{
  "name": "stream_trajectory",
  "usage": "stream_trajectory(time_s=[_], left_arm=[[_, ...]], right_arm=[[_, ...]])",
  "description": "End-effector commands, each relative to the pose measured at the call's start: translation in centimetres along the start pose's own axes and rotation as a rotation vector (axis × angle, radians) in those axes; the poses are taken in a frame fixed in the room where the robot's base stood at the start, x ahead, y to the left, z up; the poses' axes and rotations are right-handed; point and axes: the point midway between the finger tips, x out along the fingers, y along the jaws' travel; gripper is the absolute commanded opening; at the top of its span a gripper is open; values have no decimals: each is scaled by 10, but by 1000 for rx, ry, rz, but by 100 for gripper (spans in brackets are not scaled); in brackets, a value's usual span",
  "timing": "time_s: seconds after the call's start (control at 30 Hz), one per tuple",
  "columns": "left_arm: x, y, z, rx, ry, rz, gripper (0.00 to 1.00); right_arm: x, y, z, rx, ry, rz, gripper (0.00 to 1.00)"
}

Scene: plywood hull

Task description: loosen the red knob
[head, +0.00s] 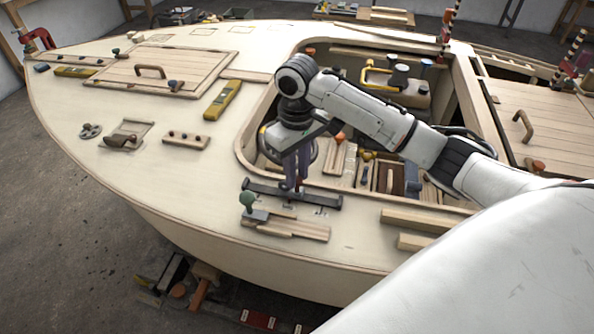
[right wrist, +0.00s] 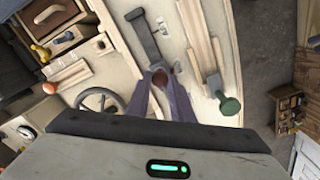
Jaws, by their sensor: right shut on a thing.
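The knob is at a dark metal bar (head: 262,190) lying on the pale plywood deck (head: 180,200) near the cockpit edge. The bar also shows in the right wrist view (right wrist: 142,35). My left gripper is not in view.
A green knob (head: 247,198) on a metal clamp stands just left of the bar, beside wooden strips (head: 300,230). The cockpit opening behind holds tools and a handwheel (right wrist: 97,98). A yellow level (head: 222,99) lies farther left. The deck's front left is clear.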

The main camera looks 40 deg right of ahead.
Motion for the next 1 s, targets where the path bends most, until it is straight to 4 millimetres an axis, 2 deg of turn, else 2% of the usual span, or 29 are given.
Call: stream_trajectory(time_s=[1.0], left_arm=[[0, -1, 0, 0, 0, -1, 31]], right_arm=[[2, 0, 1, -966, -4, -2, 0]])
